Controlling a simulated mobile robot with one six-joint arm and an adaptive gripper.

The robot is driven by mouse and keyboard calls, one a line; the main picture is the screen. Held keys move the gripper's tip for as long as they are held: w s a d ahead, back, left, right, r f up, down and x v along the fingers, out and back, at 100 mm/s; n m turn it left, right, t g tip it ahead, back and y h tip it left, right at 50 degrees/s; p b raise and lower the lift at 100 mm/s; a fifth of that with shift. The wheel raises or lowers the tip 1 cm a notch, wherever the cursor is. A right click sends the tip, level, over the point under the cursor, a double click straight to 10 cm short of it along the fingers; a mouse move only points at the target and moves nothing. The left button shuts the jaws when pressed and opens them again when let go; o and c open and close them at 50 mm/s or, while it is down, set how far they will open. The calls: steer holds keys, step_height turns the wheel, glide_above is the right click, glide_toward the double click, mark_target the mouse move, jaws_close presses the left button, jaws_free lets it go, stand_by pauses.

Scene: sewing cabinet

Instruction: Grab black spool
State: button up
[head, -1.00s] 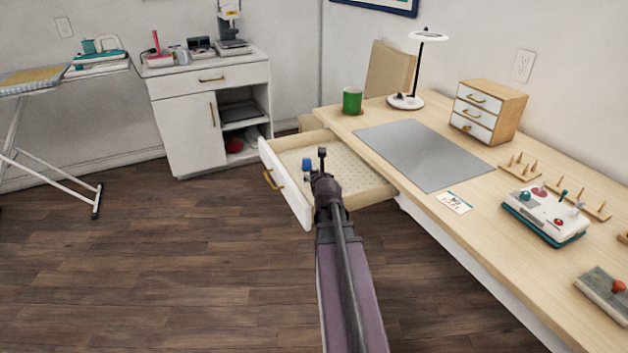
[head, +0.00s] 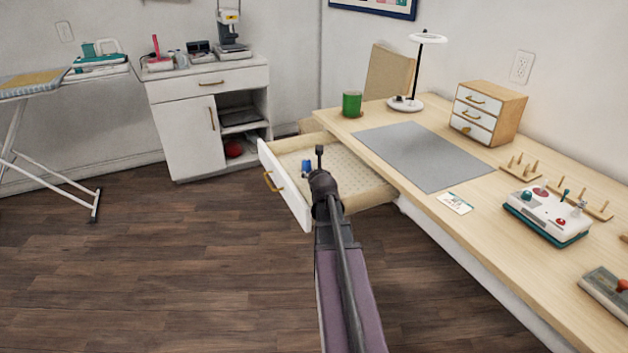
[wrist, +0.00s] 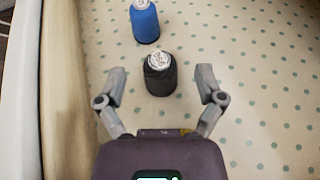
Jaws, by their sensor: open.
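The black spool (wrist: 160,78) stands upright on the dotted drawer floor in the wrist view. My gripper (wrist: 161,82) is open, with one finger on each side of the spool and a gap on both sides. A blue spool (wrist: 145,22) stands just beyond the black one. In the head view the blue spool (head: 306,166) shows in the open drawer (head: 297,203), beside my gripper (head: 319,160). My arm hides the black spool there.
The drawer's wall (wrist: 57,110) runs close along the left in the wrist view. The drawer floor to the right is clear. The desk (head: 372,125) stands right of the open drawer, with a grey mat (head: 425,155) and a green mug (head: 352,104) on it.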

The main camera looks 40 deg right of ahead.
steer(key=shift+b+x, duration=0.3)
steer(key=shift+x, duration=0.55)
steer(key=shift+f, duration=0.1)
steer(key=shift+w, duration=0.1)
steer(key=c, duration=1)
